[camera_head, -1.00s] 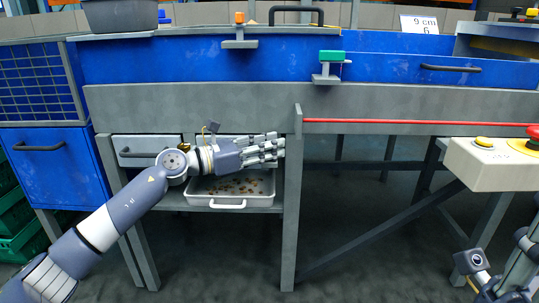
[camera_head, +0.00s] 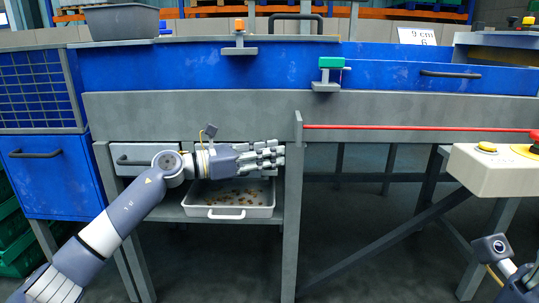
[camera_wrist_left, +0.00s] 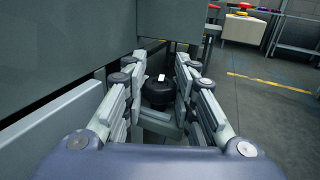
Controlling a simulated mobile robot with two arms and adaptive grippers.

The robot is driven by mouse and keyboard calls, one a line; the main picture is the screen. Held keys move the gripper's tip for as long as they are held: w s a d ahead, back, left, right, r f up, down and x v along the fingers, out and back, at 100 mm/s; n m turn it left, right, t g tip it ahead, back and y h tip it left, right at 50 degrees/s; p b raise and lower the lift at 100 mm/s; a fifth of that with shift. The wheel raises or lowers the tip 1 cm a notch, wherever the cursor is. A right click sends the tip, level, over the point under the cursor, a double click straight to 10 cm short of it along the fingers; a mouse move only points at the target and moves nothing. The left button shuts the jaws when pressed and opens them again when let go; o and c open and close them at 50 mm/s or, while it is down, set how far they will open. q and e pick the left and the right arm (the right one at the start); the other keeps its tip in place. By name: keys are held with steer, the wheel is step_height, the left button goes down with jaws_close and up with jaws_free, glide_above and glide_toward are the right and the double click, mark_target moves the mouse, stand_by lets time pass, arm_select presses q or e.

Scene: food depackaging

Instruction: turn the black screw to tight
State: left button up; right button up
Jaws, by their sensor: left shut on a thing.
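The black screw (camera_wrist_left: 158,94) is a round dark knob with a small white mark on top. It shows in the left wrist view between the two sides of my left gripper (camera_wrist_left: 160,98), which is shut on it. In the head view my left gripper (camera_head: 268,156) reaches right, below the grey beam and against the grey table leg. The screw is hidden there by the fingers and the leg. The fingers of my right gripper do not show; only part of my right arm is at the lower right.
A white tray (camera_head: 212,213) with brown bits sits on a shelf under my left gripper. A grey leg (camera_head: 291,220) stands right beside the fingers. A control box (camera_head: 485,172) with yellow and red buttons is at the right. Open floor lies under the table.

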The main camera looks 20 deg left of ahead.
arm_select(q)
steer(key=o, duration=1.1)
steer(key=shift+a, duration=0.1)
steer(key=v, duration=1.2)
steer(key=shift+s, duration=0.1)
